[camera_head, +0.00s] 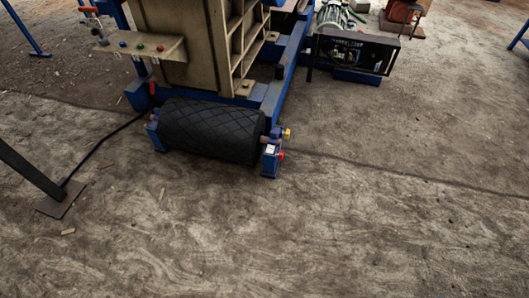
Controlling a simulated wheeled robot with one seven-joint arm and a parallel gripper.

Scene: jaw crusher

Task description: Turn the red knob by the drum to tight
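A black drum (210,131) with a diamond-patterned surface lies level between two blue end brackets at the front of the machine. The right blue bracket (271,160) carries a small red knob (281,155) on its right side, low down. A yellow part (287,133) sits above it at the end of the drum's shaft. The knob is too small in view to tell its setting. My gripper is not in view.
A tan crusher body (185,55) on a blue frame (285,75) stands behind the drum. A panel with coloured buttons (140,45) is at upper left. A dark post foot (62,200) and black cable (100,145) lie left.

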